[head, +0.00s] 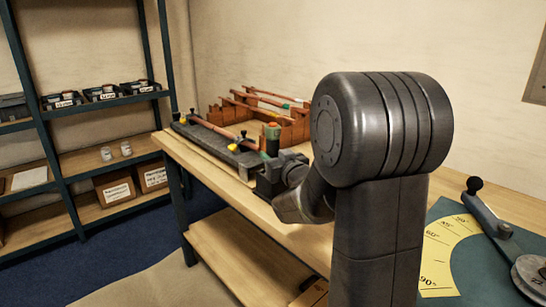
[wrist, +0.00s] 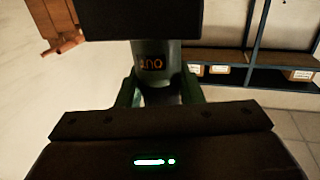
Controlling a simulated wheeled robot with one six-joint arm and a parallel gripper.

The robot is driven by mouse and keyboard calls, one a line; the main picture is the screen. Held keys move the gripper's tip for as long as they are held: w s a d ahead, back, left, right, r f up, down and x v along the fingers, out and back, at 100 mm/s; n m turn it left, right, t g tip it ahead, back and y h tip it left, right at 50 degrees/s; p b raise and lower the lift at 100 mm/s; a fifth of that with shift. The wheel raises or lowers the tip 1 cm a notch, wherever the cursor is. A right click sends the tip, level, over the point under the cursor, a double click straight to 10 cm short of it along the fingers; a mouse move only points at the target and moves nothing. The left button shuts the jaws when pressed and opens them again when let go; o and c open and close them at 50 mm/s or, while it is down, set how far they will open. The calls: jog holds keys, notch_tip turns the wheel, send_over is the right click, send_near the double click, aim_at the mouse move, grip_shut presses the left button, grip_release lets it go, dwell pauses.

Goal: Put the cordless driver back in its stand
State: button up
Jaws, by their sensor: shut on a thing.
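My gripper (wrist: 158,95) is shut on the cordless driver (wrist: 153,62), a grey-green rounded body with glowing orange digits, held between two green fingers in the wrist view. A wide black block at the top of that view hides what lies beyond the driver; I cannot tell whether it is part of it. In the head view my gripper (head: 270,165) is over the near edge of the bench, beside the dark fixture. I cannot make out the stand in either view.
A long dark fixture (head: 215,143) carrying a copper pipe lies on the wooden bench (head: 225,180) just left of my gripper. Behind it stands a wooden rack (head: 290,130) with copper pipes. A bender with a yellow angle scale (head: 440,255) is at right. Shelves (head: 105,155) stand left.

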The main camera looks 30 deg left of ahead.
dwell(0.3)
jog(key=o, duration=1.2)
jog(key=shift+f, duration=0.1)
jog(key=shift+c, duration=0.2)
jog(key=shift+f, duration=0.1)
jog(key=v, duration=1.4)
jog(key=shift+a, duration=0.1)
jog(key=x, duration=1.4)
notch_tip(320, 180, up, 2)
jog(key=shift+r+p, duration=0.1)
jog(key=shift+p, duration=0.85)
jog(key=shift+r+p, duration=0.3)
jog(key=shift+p, duration=0.1)
